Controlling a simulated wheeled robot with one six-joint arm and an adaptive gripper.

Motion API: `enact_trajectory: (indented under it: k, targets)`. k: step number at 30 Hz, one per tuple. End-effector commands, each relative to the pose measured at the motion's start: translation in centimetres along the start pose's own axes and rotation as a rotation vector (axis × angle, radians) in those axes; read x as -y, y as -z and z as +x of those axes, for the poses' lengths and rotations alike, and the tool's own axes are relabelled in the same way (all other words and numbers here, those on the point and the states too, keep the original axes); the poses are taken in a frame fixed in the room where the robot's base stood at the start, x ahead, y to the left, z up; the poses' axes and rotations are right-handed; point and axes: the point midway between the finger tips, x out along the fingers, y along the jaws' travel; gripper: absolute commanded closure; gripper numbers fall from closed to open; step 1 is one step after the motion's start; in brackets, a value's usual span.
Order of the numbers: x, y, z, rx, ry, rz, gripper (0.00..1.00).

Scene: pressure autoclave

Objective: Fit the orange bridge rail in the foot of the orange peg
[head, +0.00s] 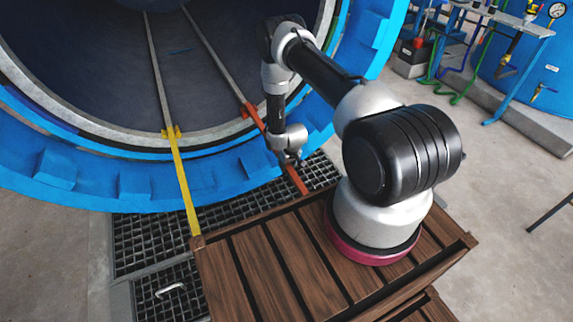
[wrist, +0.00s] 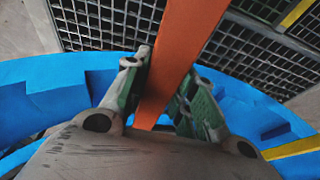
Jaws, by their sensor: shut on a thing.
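The orange bridge rail (head: 299,182) is a flat bar sloping across the gap between the blue vessel rim and my wooden deck. My gripper (head: 290,160) is shut on it, and hides part of its length in the head view. In the wrist view the rail (wrist: 182,50) passes between both fingers of the gripper (wrist: 165,90). The orange peg (head: 246,110) shows at the end of the right-hand track inside the vessel mouth. The rail's far end is close to it; I cannot tell whether it is seated in the foot.
A yellow rail (head: 186,190) bridges the gap on the left, from a yellow peg (head: 172,132) to the deck corner. Dark floor grating (head: 145,240) lies below. The blue vessel rim (head: 100,185) curves close under the gripper. Pipes and a bench (head: 500,15) stand far right.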

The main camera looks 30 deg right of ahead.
Motion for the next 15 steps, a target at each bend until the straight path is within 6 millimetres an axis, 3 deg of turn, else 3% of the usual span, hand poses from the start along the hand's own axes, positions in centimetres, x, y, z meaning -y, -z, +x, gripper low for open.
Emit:
enact_trajectory:
  k: [15]
  targets:
    - [0.0, -0.3, 1.1, -0.001, 0.000, 0.000, 1.00]
